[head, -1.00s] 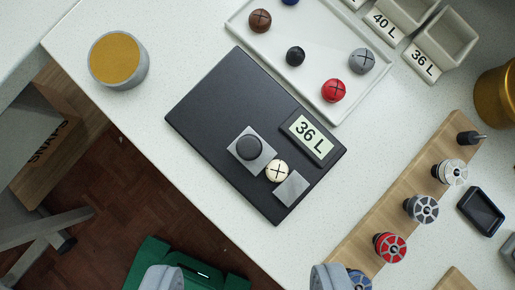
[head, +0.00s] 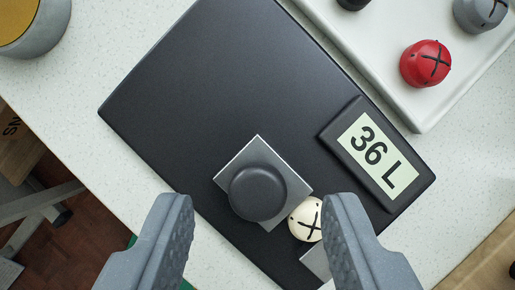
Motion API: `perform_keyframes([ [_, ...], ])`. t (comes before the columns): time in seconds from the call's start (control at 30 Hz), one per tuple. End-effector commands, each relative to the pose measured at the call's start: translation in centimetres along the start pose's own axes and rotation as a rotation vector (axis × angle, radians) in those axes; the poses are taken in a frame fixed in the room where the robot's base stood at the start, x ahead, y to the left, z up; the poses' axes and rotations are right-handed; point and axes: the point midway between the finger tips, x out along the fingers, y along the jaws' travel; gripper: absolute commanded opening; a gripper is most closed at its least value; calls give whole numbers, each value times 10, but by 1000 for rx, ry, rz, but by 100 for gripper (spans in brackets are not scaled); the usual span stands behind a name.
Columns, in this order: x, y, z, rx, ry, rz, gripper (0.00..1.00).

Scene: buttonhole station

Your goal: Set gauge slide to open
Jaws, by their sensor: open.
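The gauge slide is a grey metal block with a round black knob (head: 257,193) on top, on the dark gauge plate (head: 230,85). A cream button (head: 306,219) with a black cross sits right beside the slide, between it and a second grey block (head: 316,262). That block is partly hidden by my right finger. The display (head: 376,154) on the plate reads 36 L. My gripper (head: 262,215) is open and empty, with its fingers apart at the bottom of the view, to either side of the knob in the picture. I cannot tell its height above the knob.
A white tray (head: 410,105) with a red button (head: 425,63) and a grey button (head: 481,12) stands at the upper right. A grey pot with a yellow top (head: 40,30) is at the upper left. The pale table (head: 95,150) ends at the lower left.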

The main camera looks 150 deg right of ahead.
Motion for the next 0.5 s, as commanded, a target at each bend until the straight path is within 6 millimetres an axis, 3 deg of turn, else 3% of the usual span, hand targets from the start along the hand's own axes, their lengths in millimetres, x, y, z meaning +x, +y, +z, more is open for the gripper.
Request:
perform_keyframes([
  [0.13,14,-1,0,0,0,-1,42],
  [0.4,15,0,0,0,1,-1,42],
  [0.5,15,0,0,0,1,-1,17],
])
